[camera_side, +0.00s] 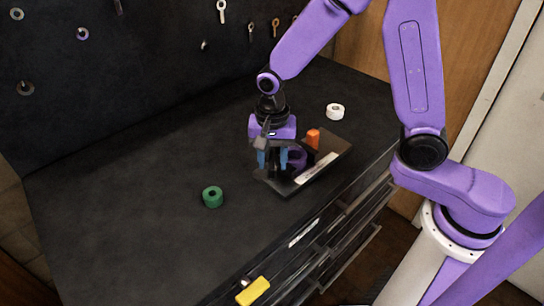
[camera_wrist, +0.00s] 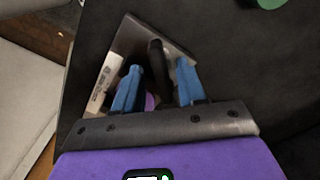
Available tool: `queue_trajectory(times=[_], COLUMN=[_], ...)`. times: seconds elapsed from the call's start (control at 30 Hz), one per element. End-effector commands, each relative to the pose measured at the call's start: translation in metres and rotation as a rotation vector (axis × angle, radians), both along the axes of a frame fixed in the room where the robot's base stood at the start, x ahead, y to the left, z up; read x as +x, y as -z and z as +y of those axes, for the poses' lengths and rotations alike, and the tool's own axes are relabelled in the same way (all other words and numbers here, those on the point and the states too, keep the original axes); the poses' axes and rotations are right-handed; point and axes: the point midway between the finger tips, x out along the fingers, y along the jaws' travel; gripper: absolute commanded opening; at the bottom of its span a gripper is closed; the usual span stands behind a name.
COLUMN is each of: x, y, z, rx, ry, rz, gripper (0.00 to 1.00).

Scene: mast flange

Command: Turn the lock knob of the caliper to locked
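A dark grey angled plate (camera_side: 325,158) with a white label (camera_side: 316,167) lies near the bench's front edge; it also shows in the wrist view (camera_wrist: 136,38). It bears an orange cylinder (camera_side: 313,137) and a purple round part (camera_side: 297,157). A black upright piece (camera_wrist: 157,58) stands on it in the wrist view. I take this assembly to be the caliper; I cannot tell which part is the lock knob or how it is turned. My gripper (camera_side: 271,163) is over the plate's left end, blue fingers pointing down. In the wrist view the fingers (camera_wrist: 159,67) are apart, either side of the black piece; contact is unclear.
A green ring (camera_side: 212,197) lies left of the plate and a white ring (camera_side: 335,111) behind it. A yellow object (camera_side: 253,291) is at the bench's front edge, above open drawers (camera_side: 350,225). Tools hang on the dark back panel. The bench's left side is clear.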

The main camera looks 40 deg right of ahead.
Motion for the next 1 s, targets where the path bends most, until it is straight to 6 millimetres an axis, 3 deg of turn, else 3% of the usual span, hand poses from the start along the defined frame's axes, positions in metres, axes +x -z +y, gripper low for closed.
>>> queue_trajectory(times=[0.2,0.37,1.0], x=[0.001,0.002,0.002], y=[-0.003,-0.02,-0.148], z=[0.001,0.001,0.001], rx=[0.002,0.003,0.003], ry=[-0.002,-0.002,-0.001], rz=[-0.005,-0.009,-0.007], gripper=[0.4,0.4,0.4])
